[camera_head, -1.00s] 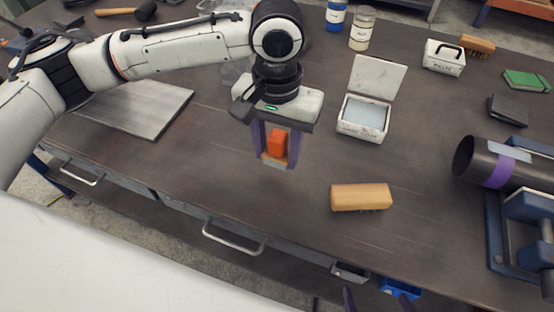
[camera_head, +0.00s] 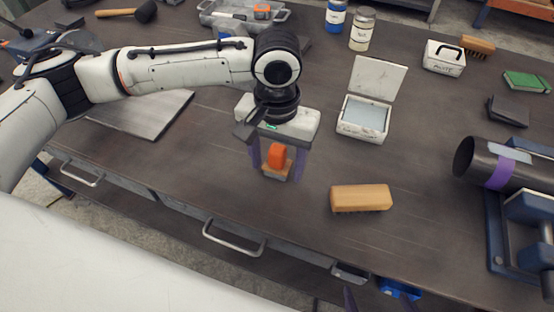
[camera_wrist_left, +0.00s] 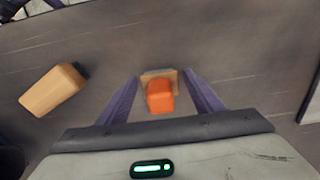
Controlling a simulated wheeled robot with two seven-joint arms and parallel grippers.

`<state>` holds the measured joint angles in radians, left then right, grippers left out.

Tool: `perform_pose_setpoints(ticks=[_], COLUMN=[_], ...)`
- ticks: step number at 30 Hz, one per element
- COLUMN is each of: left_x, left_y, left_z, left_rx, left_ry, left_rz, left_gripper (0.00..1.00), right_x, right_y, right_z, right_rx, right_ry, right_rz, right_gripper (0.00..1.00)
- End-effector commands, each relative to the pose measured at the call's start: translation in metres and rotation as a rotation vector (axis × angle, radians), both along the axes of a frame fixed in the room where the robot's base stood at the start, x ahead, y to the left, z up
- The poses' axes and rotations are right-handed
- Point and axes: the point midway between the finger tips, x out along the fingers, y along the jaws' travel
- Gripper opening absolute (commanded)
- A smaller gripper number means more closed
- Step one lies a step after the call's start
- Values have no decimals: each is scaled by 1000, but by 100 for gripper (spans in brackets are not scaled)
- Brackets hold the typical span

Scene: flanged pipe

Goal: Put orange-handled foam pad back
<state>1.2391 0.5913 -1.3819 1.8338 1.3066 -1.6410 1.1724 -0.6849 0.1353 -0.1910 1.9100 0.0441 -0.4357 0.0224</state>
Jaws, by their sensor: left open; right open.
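The orange-handled foam pad (camera_head: 277,156) is upright over the front middle of the bench, with a tan base below its orange block. It also shows in the left wrist view (camera_wrist_left: 160,95). My left gripper (camera_head: 276,168) points down with its purple fingers open on either side of the pad. In the left wrist view gaps show between the pad and both fingers (camera_wrist_left: 165,90). Whether the pad's underside touches the bench is hard to tell. My right gripper (camera_head: 335,304) shows only as dark fingertips at the bottom edge, open, away from the pad.
A wooden brush (camera_head: 361,198) lies right of the pad. An open white box (camera_head: 364,116) stands behind it. A black pipe with a purple band (camera_head: 500,165) sits in a blue stand at right. A grey tray (camera_head: 243,18) is at the back. Bare bench surrounds the pad.

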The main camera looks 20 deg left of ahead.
Motion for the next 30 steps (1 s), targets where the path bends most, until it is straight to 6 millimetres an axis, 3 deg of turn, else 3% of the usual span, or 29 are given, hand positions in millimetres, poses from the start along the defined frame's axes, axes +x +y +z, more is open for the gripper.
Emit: perform_pose_setpoints(ticks=[5,15,21,30], left_x=[1,1,1,0], left_y=[-1,-1,-1,0], left_z=[10,80,112,123], left_rx=[-1,-2,-2,-1], left_ry=[-3,-4,-2,0], left_rz=[-1,-1,0,0], left_gripper=[60,60,60,60], right_x=[0,0,0,-1], right_y=[0,0,0,0], right_z=[-1,1,2,2], right_rx=[0,0,0,0], right_ry=[1,2,2,2], right_rz=[0,0,0,0], right_gripper=[100,100,100,100])
